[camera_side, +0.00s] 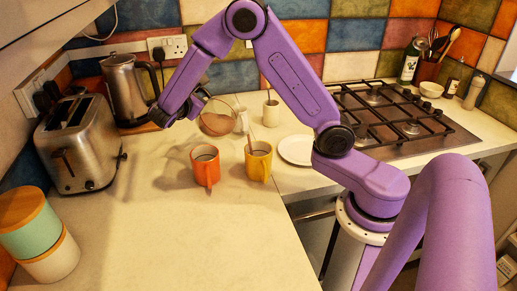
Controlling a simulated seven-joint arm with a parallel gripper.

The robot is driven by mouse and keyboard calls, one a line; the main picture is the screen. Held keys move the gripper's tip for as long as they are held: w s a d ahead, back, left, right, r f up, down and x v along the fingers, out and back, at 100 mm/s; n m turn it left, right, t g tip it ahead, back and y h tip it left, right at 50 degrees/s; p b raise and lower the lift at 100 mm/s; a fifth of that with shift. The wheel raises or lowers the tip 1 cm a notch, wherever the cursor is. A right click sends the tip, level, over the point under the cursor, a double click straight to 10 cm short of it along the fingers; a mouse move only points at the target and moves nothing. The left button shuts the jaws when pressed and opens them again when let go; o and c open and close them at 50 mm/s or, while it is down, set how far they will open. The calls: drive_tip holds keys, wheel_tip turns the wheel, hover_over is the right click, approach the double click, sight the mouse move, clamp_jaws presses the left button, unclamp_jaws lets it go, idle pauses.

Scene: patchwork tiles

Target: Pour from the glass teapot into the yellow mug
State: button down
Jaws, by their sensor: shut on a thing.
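The glass teapot (216,121), with brown liquid in it, is held up off the counter and tilted to the right. My gripper (200,97) is shut on it at its left side; the fingers are small and partly hidden. The yellow mug (258,163) stands upright on the counter, below and right of the teapot. A thin pale-brown streak runs from near the teapot's right end down to the mug's rim; I cannot tell whether it is liquid or a spoon. The inside of the mug is hard to see.
An orange mug (205,168) stands just left of the yellow mug. A kettle (126,90) and toaster (78,146) stand left, canisters (40,240) at front left. The front counter is clear.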

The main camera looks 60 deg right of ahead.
drive_tip(key=shift+s+r, duration=0.15)
drive_tip(key=shift+r, duration=0.1)
idle(0.4)
drive_tip(key=shift+r, duration=0.1)
drive_tip(key=shift+s+r+m, duration=0.4)
drive_tip(key=shift+r, duration=0.05)
idle(0.5)
drive_tip(key=shift+s+r+t, duration=0.2)
drive_tip(key=shift+r+t, duration=0.05)
drive_tip(key=shift+t, duration=0.05)
drive_tip(key=shift+s+r+b, duration=0.1)
drive_tip(key=shift+r+b, duration=0.05)
drive_tip(key=shift+b, duration=0.15)
